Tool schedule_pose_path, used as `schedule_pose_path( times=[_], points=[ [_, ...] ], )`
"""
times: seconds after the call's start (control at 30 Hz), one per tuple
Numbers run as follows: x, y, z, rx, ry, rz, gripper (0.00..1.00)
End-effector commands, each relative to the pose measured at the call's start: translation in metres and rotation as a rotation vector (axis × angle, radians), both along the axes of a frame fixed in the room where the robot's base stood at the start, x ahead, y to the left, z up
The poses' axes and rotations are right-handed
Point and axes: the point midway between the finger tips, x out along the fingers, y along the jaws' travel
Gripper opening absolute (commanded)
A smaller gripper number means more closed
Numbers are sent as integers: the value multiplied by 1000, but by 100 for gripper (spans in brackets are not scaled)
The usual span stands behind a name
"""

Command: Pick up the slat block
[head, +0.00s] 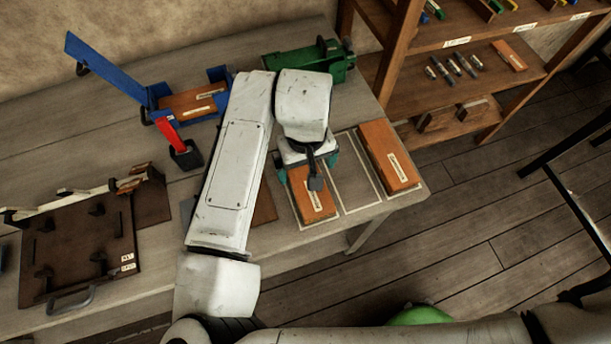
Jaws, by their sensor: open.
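An orange-brown block with a pale label (311,203) lies in a marked rectangle near the table's front right. A similar labelled block (388,157) lies in another marked rectangle to its right. The labels are too small to read, so I cannot tell which one is the slat block. My gripper (306,165) is open and points down over the far end of the left block. Its teal fingers show on either side of that end. My gripper hides the block's far part, and I cannot tell if the fingers touch it.
The marked rectangle between the two blocks (352,170) is empty. A blue fixture (149,95) holds another labelled block (196,101). A red-handled lever (170,136) stands in front. A green device (309,61) is behind my arm. A dark tray (80,246) lies left, shelves (477,86) stand right.

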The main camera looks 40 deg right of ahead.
Motion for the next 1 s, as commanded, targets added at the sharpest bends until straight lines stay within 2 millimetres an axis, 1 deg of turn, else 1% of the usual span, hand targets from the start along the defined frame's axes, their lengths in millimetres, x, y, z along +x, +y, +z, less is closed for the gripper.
schedule_pose_path(
  times=[0.2, 0.3, 0.57, 1.0],
  points=[
    [-1, 1, -30, 1, 3, 1, 100],
    [0, 1, -38, 1, 1, 1, 100],
    [0, 1, -41, 1, 0, 0, 100],
    [0, 0, -40, 1, 0, 0, 58]
  ],
)
